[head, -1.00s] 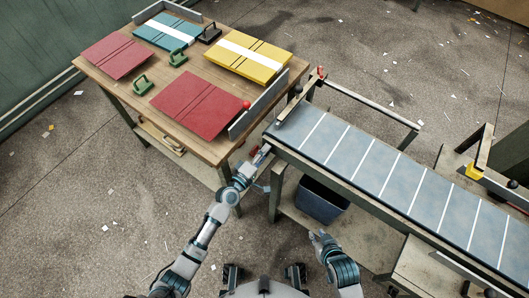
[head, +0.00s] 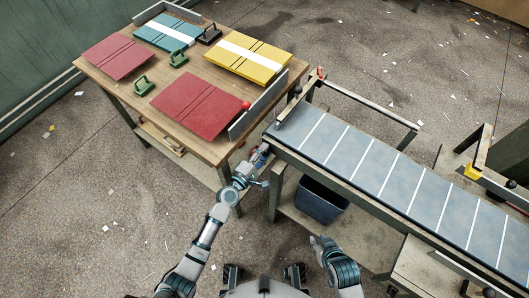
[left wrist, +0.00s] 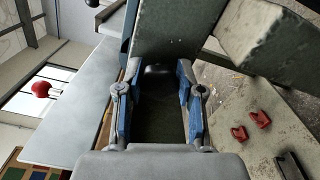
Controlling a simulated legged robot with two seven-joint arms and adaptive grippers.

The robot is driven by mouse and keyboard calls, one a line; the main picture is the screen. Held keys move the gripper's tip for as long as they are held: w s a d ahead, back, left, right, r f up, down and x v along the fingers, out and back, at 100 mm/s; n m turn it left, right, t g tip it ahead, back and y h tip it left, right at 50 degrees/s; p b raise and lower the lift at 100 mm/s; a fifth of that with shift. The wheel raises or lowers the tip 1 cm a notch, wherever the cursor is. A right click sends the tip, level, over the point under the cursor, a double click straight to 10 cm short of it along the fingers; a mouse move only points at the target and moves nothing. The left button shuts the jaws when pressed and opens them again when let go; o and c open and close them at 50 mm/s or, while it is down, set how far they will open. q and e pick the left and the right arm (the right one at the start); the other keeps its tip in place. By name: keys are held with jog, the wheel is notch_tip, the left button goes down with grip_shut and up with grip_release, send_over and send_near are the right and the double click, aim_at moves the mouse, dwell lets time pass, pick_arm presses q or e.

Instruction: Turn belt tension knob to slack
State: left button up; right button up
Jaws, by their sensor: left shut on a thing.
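The belt tension knob (left wrist: 158,70) shows in the left wrist view as a dark rounded piece between the blue finger pads, against the conveyor's grey frame. My left gripper (left wrist: 160,98) is shut on it. In the head view my left gripper (head: 263,152) is at the near left end of the conveyor belt (head: 345,150), and the knob is hidden there. I cannot read the knob's turn angle. My right gripper (head: 318,241) hangs low in front of the conveyor, away from it; its finger opening is unclear.
A wooden table (head: 95,75) left of the conveyor carries red, teal and yellow boards and green handled tools. A dark bin (head: 320,200) stands under the belt on a low shelf. A metal rail (head: 370,100) runs along the belt's far side. The floor in front is open, with paper scraps.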

pick_arm(q)
jog(key=shift+a+f, duration=0.2)
jog(key=shift+f, duration=0.05)
jog(key=o, duration=1)
jog(key=shift+c, duration=0.2)
jog(key=shift+o, duration=1)
jog(key=shift+w, duration=0.1)
pick_arm(e)
jog(key=shift+w+a, duration=0.1)
jog(key=shift+w, duration=0.2)
pick_arm(q)
jog(key=shift+r, duration=0.1)
jog(key=v, duration=1.2)
pick_arm(e)
jog(key=shift+s, duration=0.15)
